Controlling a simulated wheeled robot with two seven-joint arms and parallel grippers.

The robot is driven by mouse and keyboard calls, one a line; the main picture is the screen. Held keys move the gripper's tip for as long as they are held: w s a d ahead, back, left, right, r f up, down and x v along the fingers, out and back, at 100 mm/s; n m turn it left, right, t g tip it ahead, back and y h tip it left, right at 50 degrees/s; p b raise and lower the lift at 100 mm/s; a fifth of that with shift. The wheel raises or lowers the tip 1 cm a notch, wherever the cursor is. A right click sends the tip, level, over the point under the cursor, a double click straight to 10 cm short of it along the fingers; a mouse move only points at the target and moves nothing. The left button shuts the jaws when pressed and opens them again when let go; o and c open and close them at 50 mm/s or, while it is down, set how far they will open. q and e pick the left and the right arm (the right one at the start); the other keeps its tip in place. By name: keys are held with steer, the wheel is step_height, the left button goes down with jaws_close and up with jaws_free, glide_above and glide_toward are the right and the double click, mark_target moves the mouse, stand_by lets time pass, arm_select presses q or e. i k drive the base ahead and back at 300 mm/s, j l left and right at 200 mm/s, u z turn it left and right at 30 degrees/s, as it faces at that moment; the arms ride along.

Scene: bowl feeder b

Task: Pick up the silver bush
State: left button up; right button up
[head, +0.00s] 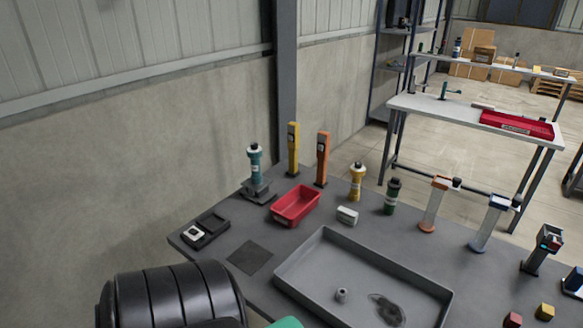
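A small silver bush (341,295) stands in the large grey tray (297,257) on the dark grey table. It looks like a short upright cylinder with a hole in its top. It is near the tray's front left part, apart from the walls. Neither gripper shows in the head view, so I cannot see whether they hold anything.
A dark irregular patch (387,310) lies right of the bush in the tray. Behind the tray are a red bin (296,205), a white block (347,215) and several upright tools. A red block (513,320) and yellow block (545,312) are at the right.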

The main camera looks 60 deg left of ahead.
mark_target(341, 294)
steer(key=k+j+u, duration=0.1)
steer(key=u, duration=1.15)
